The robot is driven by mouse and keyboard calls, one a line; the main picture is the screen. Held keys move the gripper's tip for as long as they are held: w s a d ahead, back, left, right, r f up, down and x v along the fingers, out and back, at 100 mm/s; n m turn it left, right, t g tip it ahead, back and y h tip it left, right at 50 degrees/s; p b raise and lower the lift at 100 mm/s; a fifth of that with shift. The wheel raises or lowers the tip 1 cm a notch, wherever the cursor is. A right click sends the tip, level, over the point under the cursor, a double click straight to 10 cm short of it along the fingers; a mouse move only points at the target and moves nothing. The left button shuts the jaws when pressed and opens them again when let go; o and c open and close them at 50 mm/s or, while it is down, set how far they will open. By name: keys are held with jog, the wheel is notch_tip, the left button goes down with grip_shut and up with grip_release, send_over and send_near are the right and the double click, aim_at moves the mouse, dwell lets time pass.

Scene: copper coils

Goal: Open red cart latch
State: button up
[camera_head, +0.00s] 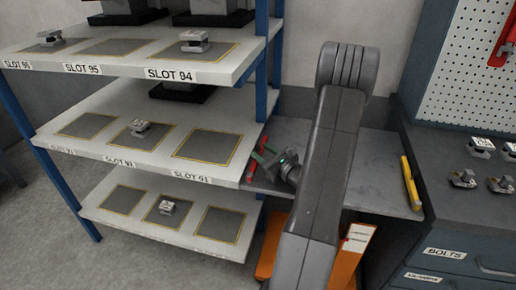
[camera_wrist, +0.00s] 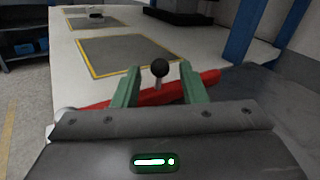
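The red latch (camera_wrist: 205,82) is a red bar with a black ball knob (camera_wrist: 160,68) on a short metal pin. It lies along the edge of the grey cart top, beside the shelf. My gripper (camera_wrist: 157,78) is open, its green fingers on either side of the knob in the wrist view, with a gap on each side. The fingers hide parts of the red bar. In the head view, the red latch (camera_head: 254,150) shows partly behind my gripper (camera_head: 264,160), at the left edge of the cart top (camera_head: 375,160). Knob depth between the fingers is unclear.
A white shelf rack (camera_head: 150,68) with yellow-framed slots stands directly left of the cart. A blue post (camera_wrist: 243,30) rises close by. A yellow latch (camera_head: 410,183) sits on the cart's right side. A dark drawer cabinet (camera_head: 450,235) stands at right. My arm hides part of the cart.

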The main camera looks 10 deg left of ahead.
jog(key=shift+x, duration=1.35)
grip_shut()
jog(key=shift+d, duration=0.15)
